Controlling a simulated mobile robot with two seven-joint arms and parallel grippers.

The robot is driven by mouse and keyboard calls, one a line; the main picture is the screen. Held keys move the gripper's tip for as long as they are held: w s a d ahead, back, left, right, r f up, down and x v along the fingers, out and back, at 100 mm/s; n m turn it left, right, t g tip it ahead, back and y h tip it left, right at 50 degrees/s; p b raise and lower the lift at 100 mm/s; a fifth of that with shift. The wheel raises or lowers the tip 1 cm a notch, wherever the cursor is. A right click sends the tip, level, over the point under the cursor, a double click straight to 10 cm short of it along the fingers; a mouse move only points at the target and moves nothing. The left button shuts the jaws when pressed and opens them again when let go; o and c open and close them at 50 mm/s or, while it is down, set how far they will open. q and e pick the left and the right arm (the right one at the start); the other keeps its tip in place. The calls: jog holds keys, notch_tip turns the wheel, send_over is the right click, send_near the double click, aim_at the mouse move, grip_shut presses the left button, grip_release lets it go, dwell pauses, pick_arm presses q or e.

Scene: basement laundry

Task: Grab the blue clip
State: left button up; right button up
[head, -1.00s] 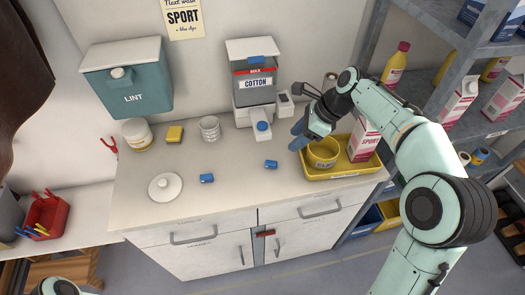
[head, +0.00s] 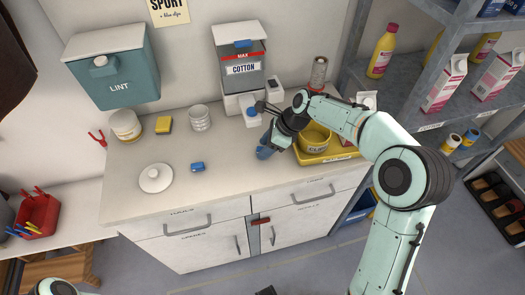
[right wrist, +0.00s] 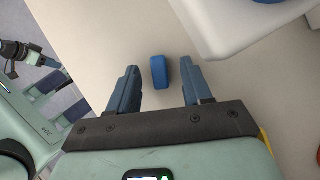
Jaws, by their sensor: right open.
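One blue clip (head: 197,167) lies on the white counter (head: 225,180), left of my right gripper (head: 265,148). A second blue clip shows in the right wrist view (right wrist: 160,72), lying on the counter between the two fingertips of my right gripper (right wrist: 160,70), with a gap on both sides. The gripper is open and holds nothing. In the head view its fingers point down at the counter and hide this second clip.
The front middle of the counter is clear.

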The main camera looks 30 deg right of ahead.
jog(key=shift+a+f, duration=0.1)
jog(key=shift+f, duration=0.1)
grip_shut()
jog(key=shift+r, duration=0.1)
